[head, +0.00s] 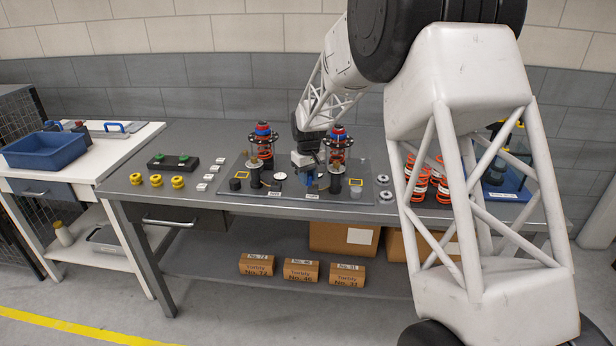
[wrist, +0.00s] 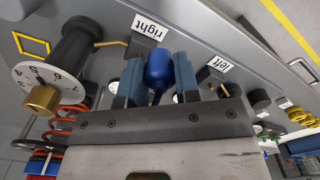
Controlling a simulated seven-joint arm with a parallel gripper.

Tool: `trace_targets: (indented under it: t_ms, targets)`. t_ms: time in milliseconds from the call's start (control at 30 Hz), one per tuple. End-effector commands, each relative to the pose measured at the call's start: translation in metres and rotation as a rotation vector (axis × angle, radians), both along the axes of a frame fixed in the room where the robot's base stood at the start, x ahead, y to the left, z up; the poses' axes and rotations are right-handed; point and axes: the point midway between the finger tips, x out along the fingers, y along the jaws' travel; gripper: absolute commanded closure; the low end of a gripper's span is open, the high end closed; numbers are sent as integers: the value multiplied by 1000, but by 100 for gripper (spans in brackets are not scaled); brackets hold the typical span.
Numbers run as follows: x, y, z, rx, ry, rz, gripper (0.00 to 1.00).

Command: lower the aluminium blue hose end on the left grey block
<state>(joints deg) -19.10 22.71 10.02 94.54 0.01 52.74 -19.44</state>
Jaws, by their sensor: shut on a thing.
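My gripper (wrist: 159,78) is shut on the blue hose end (wrist: 158,68), which sits between its two blue-grey fingers. A dark hose shows just below the blue end, partly hidden by the gripper. In the head view my gripper (head: 307,165) is low over the middle of the fixture plate (head: 231,186), between the two spring units; the held end is hard to make out there. In the wrist view a small grey block (wrist: 215,76) is by the "left" label (wrist: 219,64), to the right of the held end and apart from it. The "right" label (wrist: 149,28) is beyond the fingers.
A black post (wrist: 75,45) with a white dial (wrist: 50,75) stands close left of my gripper in the wrist view. Red spring units (head: 264,145) (head: 338,150) stand behind the posts. Yellow rings (head: 156,180) and white parts (head: 208,178) lie on the table left of the plate.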

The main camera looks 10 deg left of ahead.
Motion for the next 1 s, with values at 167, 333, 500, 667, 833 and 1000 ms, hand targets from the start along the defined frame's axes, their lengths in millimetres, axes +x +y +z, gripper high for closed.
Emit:
trace_targets:
  t_ms: [167, 333, 500, 667, 833, 1000]
  targets:
    - [0, 0, 0, 0, 0, 0, 95]
    - [1, 1, 0, 0, 0, 0, 95]
    - [5, 13, 3, 1, -1, 2, 95]
    - [14, 41, 11, 1, -1, 2, 95]
    - [24, 78, 21, 1, -1, 3, 95]
    - [30, 106, 30, 1, -2, 2, 95]
